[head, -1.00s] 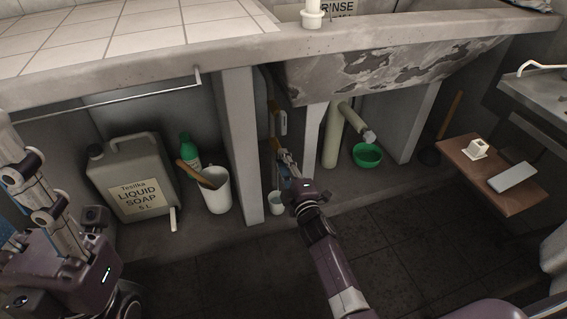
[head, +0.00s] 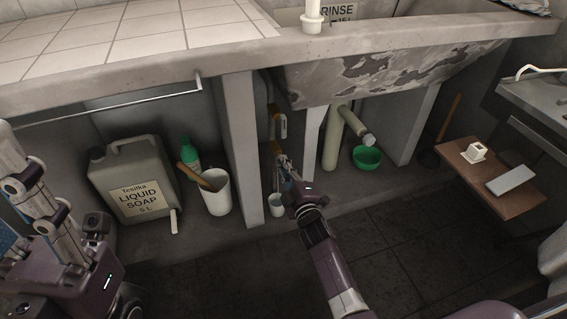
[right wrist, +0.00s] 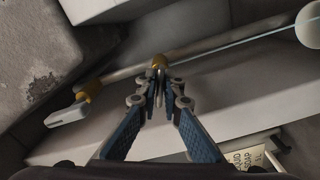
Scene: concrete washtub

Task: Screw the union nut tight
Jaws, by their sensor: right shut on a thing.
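The brass union nut (right wrist: 158,62) sits on a thin pipe (right wrist: 205,45) in the right wrist view. My right gripper (right wrist: 158,86) has its fingertips closed together at this nut, partly hiding it. A second brass fitting (right wrist: 91,89) with a white lever (right wrist: 68,115) is farther along the pipe. A thin pale line, seemingly water, runs from the nut toward a white cup (head: 277,205) below. Part of my left arm shows at the left edge; its fingertips are not visible.
A concrete pillar (head: 240,150) stands close left of the right gripper. A soap canister (head: 135,180), green bottle (head: 190,155) and white bucket (head: 216,193) are left of it. A drain pipe (head: 333,140) and green bowl (head: 366,158) are right. The dark floor is clear.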

